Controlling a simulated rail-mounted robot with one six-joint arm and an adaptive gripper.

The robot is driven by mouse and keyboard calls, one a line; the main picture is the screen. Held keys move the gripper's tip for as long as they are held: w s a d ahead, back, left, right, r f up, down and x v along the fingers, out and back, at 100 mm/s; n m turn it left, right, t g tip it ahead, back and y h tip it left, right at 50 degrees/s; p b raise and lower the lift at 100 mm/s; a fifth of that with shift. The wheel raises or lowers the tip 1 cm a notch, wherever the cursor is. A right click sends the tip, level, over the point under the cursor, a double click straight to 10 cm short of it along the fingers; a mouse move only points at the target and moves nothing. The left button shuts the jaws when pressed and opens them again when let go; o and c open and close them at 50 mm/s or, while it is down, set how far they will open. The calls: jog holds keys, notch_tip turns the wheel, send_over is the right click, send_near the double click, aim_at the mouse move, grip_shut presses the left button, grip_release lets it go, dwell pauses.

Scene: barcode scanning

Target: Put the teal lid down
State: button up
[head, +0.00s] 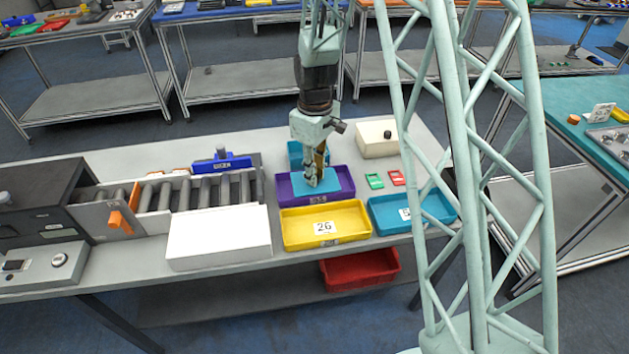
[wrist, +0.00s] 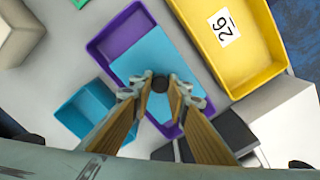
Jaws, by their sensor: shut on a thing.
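The teal lid (head: 328,184) is a flat rectangular plate with a dark knob, which shows in the wrist view (wrist: 145,57). My gripper (head: 313,184) points down and is shut on the knob; its two fingers also close on it in the wrist view (wrist: 160,86). The lid overlaps the purple tray (head: 287,200) from above, slightly turned and off to one side in the wrist view. I cannot tell whether it touches the tray. A small open teal box (wrist: 78,112) stands beside the purple tray, mostly behind my gripper in the head view (head: 295,152).
A yellow tray (head: 290,241) marked 26 stands in front of the purple one, with a blue tray (head: 440,206) to its right. A white box (head: 218,238) and a roller conveyor (head: 205,190) are left. A cream box (head: 374,145) stands behind right; small green (head: 375,181) and red (head: 396,178) pieces lie near.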

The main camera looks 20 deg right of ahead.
jog(key=shift+w, duration=0.1)
jog(key=shift+w, duration=0.3)
jog(key=shift+f+b, duration=0.5)
jog(key=shift+f, duration=1.3)
jog(key=shift+f, duration=0.2)
jog(key=o, duration=0.8)
jog(key=shift+o, duration=0.2)
jog(key=shift+r, duration=0.25)
notch_tip(320, 180, up, 12)
jog(key=shift+f+p, duration=0.25)
jog(key=shift+p, duration=0.8)
jog(key=shift+r, duration=0.2)
